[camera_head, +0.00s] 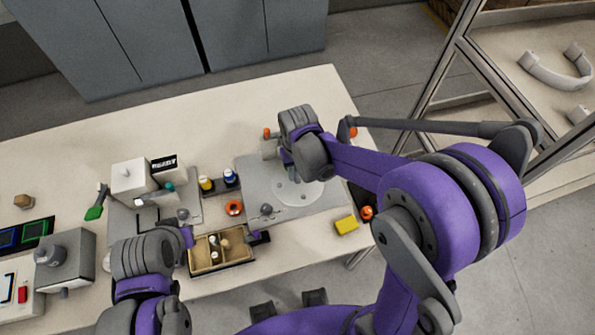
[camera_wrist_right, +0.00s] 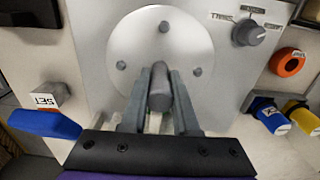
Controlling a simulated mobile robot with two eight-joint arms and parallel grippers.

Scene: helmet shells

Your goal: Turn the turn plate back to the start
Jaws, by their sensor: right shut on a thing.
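The turn plate is a pale round disc (camera_head: 305,193) on a grey base panel, partly hidden by my right arm in the head view. In the right wrist view the turn plate (camera_wrist_right: 140,45) carries several grey upright pegs near its rim. My right gripper (camera_wrist_right: 160,98) is shut on the grey peg (camera_wrist_right: 160,80) nearest the wrist, with a finger on each side. In the head view its fingertips are hidden. My left arm comes in at the lower left; its gripper (camera_head: 187,238) is by the wooden tray, its fingers unclear.
A dial knob (camera_wrist_right: 247,33) with labels stands beside the turn plate. An orange ring (camera_head: 234,207) and blue and yellow items (camera_head: 230,177) lie to its left. A divided wooden tray (camera_head: 192,268) is at the front edge. A yellow block (camera_head: 347,225) lies at the right.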

